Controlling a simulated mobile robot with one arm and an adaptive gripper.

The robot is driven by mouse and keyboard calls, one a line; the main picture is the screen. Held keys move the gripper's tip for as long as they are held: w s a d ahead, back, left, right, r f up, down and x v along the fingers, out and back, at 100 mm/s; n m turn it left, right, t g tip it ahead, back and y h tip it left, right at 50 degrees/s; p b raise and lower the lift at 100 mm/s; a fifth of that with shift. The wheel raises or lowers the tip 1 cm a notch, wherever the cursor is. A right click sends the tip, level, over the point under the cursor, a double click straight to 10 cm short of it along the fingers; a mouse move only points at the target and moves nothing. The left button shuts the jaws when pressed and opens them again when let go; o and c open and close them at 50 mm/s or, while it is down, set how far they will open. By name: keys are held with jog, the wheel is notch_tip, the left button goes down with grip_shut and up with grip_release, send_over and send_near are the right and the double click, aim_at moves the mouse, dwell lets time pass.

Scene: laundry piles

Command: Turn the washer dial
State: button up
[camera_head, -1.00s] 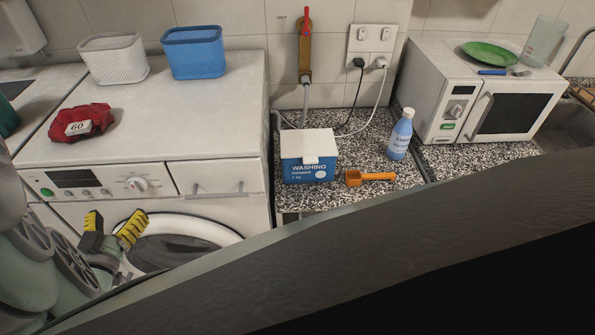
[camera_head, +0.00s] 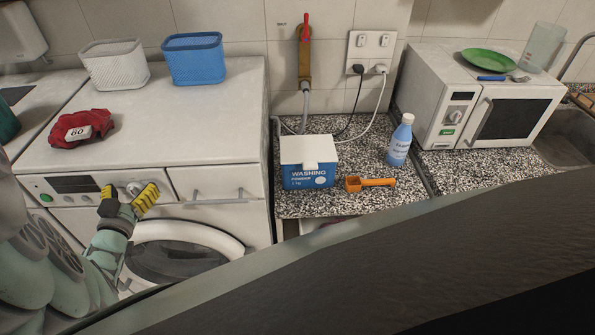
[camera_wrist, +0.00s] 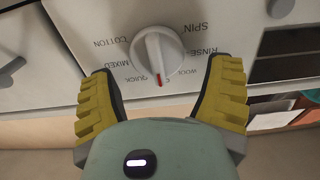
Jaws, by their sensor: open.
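The washer (camera_head: 160,165) stands at the left with its control panel facing front. Its white round dial (camera_wrist: 157,50) shows in the wrist view, with the red mark near "QUICK" and labels such as "WOOL", "RINSE", "SPIN", "MIXED" and "COTTON" around it. In the head view the dial (camera_head: 134,188) shows between the fingertips, partly hidden. My gripper (camera_head: 128,194) is open in front of the panel. In the wrist view its yellow ribbed fingers (camera_wrist: 161,93) spread to either side below the dial, apart from it.
A white basket (camera_head: 114,68), a blue basket (camera_head: 193,62) and a red cloth labelled 60 (camera_head: 75,130) sit on the washer. A washing powder box (camera_head: 310,165), an orange scoop (camera_head: 366,184) and a blue bottle (camera_head: 400,141) stand on the speckled counter. A microwave (camera_head: 480,108) is at right.

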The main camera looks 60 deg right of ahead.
jog(key=shift+o, duration=0.2)
jog(key=shift+a, duration=0.1)
jog(key=c, duration=1.4)
